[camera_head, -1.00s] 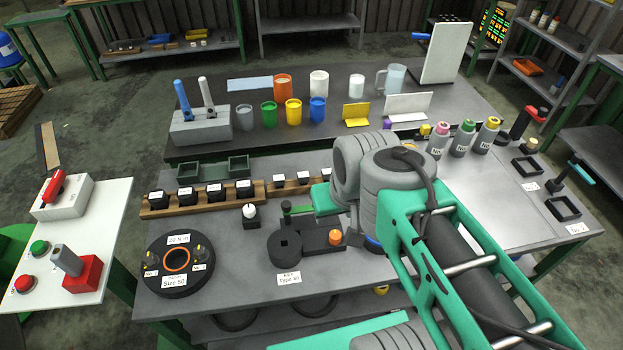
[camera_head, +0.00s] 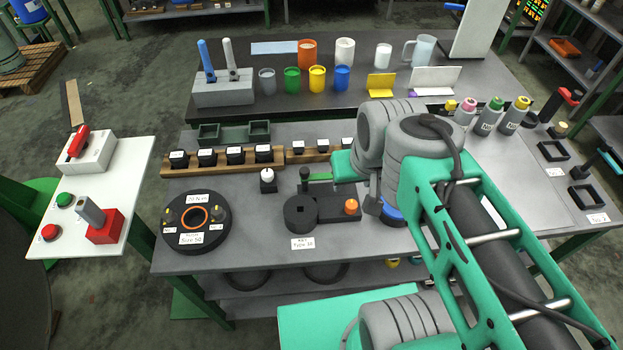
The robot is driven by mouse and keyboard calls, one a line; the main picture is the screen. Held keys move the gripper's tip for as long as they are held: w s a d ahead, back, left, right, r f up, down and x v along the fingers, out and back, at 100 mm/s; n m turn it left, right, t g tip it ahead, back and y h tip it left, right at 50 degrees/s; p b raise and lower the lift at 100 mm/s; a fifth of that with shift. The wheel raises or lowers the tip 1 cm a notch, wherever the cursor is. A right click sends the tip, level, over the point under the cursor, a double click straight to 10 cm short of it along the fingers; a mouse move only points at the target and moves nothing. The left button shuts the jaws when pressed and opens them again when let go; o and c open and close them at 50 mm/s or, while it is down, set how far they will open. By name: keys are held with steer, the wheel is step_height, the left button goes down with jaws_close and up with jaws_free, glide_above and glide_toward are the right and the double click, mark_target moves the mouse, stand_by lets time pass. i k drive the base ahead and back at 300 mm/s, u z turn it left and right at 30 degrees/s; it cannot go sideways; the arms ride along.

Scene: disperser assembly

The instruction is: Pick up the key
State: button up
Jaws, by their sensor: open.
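A white label reading KEY, with a type line below it (camera_head: 302,243), lies on the table's front part. Behind it is a dark fixture (camera_head: 335,207) with a round black disc (camera_head: 300,213) that has a small square hole. An orange knob (camera_head: 351,206) sits at the fixture's right. A short dark upright post (camera_head: 304,181) stands just behind the disc. I cannot tell which of these parts is the key. My arm reaches in from the lower right, its wrist end just right of the fixture. My gripper's fingers are hidden behind the arm.
A black round plate (camera_head: 194,229) with an orange ring lies left of the fixture. Cups and bottles fill the back. Bare tabletop (camera_head: 255,230) lies between plate and label.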

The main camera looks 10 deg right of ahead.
mark_target(322, 145)
steer(key=k, duration=1.2)
steer(key=u, duration=0.8)
steer(key=i, duration=1.4)
steer(key=z, duration=0.95)
